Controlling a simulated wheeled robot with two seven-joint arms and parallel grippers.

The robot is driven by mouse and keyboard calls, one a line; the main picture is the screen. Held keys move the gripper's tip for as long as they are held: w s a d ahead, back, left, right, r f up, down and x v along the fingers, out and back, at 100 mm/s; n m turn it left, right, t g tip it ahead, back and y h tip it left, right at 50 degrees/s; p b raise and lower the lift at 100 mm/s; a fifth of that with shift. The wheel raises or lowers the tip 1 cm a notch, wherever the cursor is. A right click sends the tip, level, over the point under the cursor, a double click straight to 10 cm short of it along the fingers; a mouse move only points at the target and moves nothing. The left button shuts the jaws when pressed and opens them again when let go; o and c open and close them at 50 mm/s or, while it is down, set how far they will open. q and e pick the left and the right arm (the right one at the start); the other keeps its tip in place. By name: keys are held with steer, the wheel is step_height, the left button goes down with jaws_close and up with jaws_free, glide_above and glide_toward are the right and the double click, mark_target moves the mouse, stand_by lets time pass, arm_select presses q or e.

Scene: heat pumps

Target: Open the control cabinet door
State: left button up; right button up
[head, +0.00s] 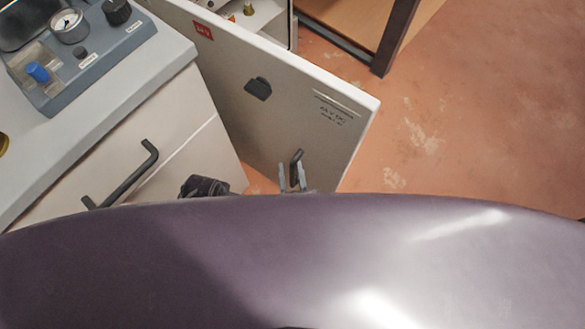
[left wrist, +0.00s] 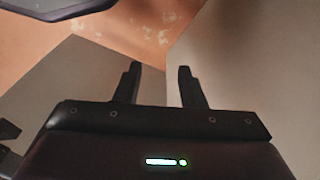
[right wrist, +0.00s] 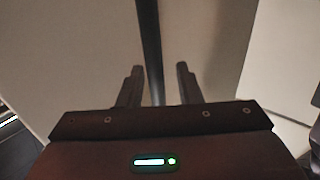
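The control cabinet door (head: 285,105) is a pale grey panel with a red sticker, a black latch-like part and a label. It stands swung away from the cabinet, whose inside shows behind it. The door's dark bar handle (head: 297,158) is near its lower right part in the head view. My right gripper (head: 292,178) has its fingers on either side of the handle. In the right wrist view the bar (right wrist: 149,45) passes between the parted fingers. My left gripper (left wrist: 158,85) is open and empty, with floor and pale panels beyond it.
A pale drawer unit with a black handle (head: 125,178) and a gauge panel (head: 85,45) on top stands at the left. A dark-legged wooden table (head: 355,20) is at the back. Orange floor (head: 470,120) at the right is clear.

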arm_select(q)
steer(key=shift+w, duration=0.1)
arm_select(e)
steer(key=shift+s+d, duration=0.1)
arm_select(q)
steer(key=shift+f, duration=0.55)
arm_select(e)
steer(key=s, duration=0.7)
steer(key=shift+s+d, duration=0.35)
